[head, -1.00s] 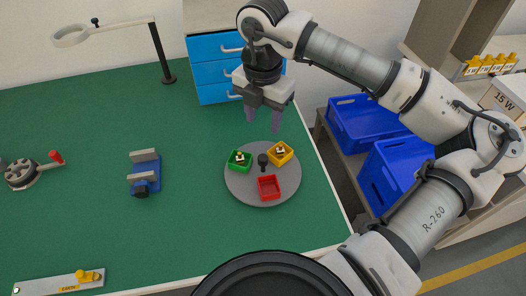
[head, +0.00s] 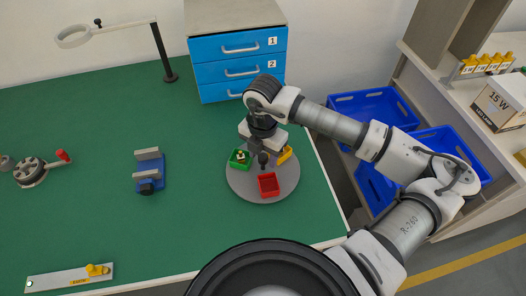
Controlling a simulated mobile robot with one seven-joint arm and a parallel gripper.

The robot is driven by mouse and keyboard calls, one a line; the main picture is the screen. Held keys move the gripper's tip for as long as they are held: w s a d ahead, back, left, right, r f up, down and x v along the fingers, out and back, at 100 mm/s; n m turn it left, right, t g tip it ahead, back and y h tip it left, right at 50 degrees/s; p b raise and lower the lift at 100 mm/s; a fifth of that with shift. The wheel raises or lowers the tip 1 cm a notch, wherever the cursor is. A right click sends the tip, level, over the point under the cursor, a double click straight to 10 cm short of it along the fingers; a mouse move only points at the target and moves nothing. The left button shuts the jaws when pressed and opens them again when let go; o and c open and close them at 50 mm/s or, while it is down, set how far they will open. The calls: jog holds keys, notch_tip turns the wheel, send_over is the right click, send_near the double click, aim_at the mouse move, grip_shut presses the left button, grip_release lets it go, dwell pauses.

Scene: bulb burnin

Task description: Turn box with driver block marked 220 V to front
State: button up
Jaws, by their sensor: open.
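A round grey turntable (head: 245,188) stands near the table's right edge. It carries a green box (head: 239,160) at its left, a yellow box (head: 285,156) at its back right and a red box (head: 268,185) at its front. A dark knob (head: 263,160) stands at its centre. A small pale block (head: 241,156) sits in the green box; the red box looks empty. No 220 V marking is readable. My gripper (head: 264,151) is open, low over the back of the turntable by the knob and yellow box. It hides part of the yellow box and its contents; contact cannot be told.
A blue drawer unit (head: 238,70) stands behind the turntable. A blue clamp (head: 150,172), a crank wheel (head: 30,172) and a lamp stand (head: 168,65) are to the left. Blue crates (head: 440,150) are off the table at the right. The table between clamp and turntable is clear.

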grip_shut()
